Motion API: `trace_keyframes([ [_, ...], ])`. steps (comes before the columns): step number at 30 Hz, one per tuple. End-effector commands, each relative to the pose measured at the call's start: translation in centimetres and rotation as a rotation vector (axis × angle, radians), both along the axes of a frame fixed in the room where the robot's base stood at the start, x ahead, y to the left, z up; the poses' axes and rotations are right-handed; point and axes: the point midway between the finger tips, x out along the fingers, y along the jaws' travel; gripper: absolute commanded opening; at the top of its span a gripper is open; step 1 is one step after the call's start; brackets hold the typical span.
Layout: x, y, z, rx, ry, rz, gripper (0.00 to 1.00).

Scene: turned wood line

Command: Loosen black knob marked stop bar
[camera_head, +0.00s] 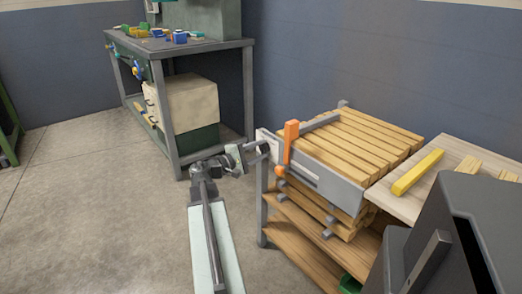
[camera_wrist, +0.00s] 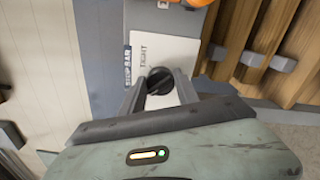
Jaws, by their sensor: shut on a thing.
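The black knob (camera_wrist: 159,80) sits on a white plate (camera_wrist: 172,50) in the wrist view. The plate reads TIGHT, and a dark label beside it reads STOP BAR. The fingers of my gripper (camera_wrist: 160,88) are on either side of the knob and shut on it. In the head view my gripper (camera_head: 262,149) reaches the left end of the grey stop bar (camera_head: 335,186) at the front of the wood rack. There the knob is too small and covered to make out.
An orange handle (camera_head: 290,143) stands upright close to the right of my gripper. Wooden slats (camera_head: 350,140) lie behind the bar. A yellow bar (camera_head: 417,172) rests on a board at right. A workbench (camera_head: 180,48) stands at back left. Floor at left is clear.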

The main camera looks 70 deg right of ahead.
Motion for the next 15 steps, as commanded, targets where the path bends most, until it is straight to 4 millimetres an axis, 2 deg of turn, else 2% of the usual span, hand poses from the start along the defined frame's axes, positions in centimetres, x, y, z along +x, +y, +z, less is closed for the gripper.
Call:
trace_keyframes([
  [6, -0.10, 0.17, -0.23, 0.005, -0.005, -0.005, 0.00],
  [7, -0.10, 0.17, -0.23, 0.005, -0.005, -0.005, 0.43],
  [9, -0.09, 0.15, -0.22, 0.004, -0.005, -0.003, 0.59],
  [15, -0.05, 0.08, -0.13, 0.002, -0.004, -0.002, 0.59],
])
